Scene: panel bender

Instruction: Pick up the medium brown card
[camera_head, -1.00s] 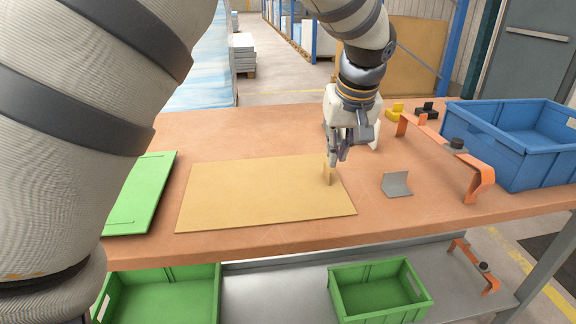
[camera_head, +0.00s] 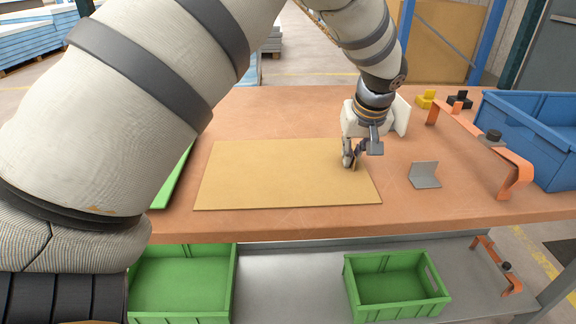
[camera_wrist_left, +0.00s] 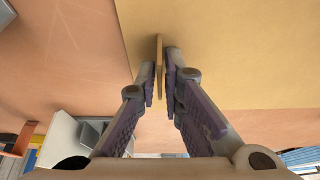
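A small brown card (camera_head: 357,161) stands on edge over the right part of a large flat tan sheet (camera_head: 275,175) on the table. In the left wrist view the card (camera_wrist_left: 159,66) shows edge-on as a thin upright strip. My left gripper (camera_head: 352,160) points down with one fingertip on each side of the card. The fingertips (camera_wrist_left: 160,68) are close to its faces in the left wrist view, but whether both touch it is unclear. The card's lower edge is hard to see. My right gripper is not in view.
A grey bent metal piece (camera_head: 424,175) lies to the right of the sheet. An orange bracket (camera_head: 478,137) and a blue bin (camera_head: 530,134) stand farther right. Green bins (camera_head: 397,288) sit on the lower shelf. Bare tabletop (camera_head: 285,115) lies behind the sheet.

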